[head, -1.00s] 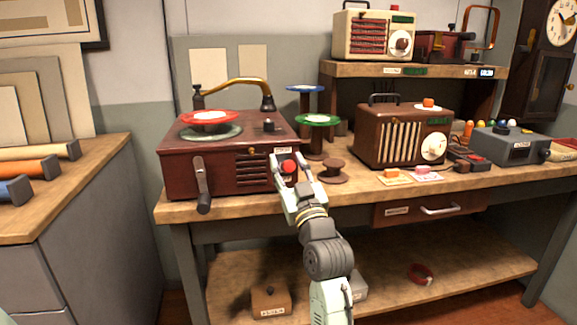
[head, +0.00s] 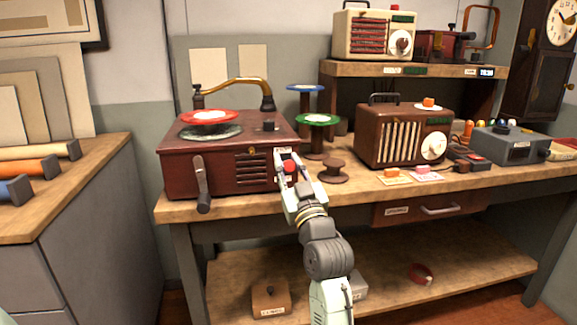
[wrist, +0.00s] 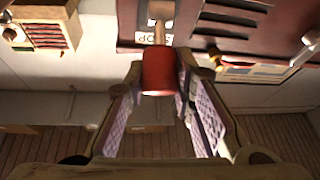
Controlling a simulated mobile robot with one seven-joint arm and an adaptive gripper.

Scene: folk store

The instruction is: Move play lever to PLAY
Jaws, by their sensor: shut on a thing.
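The play lever's red knob (head: 289,166) sits on the front right of the dark red record player (head: 225,160). In the wrist view the red knob (wrist: 158,72) is on a brass stem coming from a small plate. A white label (wrist: 155,44) beside the stem appears to read STOP, upside down. My gripper (head: 293,163) reaches up to the front panel with one finger on each side of the knob. It is shut on the knob. The fingers partly hide the plate and labels in the head view.
A crank (head: 202,185) sticks out at the player's front left. Spools (head: 318,120) and a brown radio (head: 403,137) stand to the right. The space before the bench front is clear.

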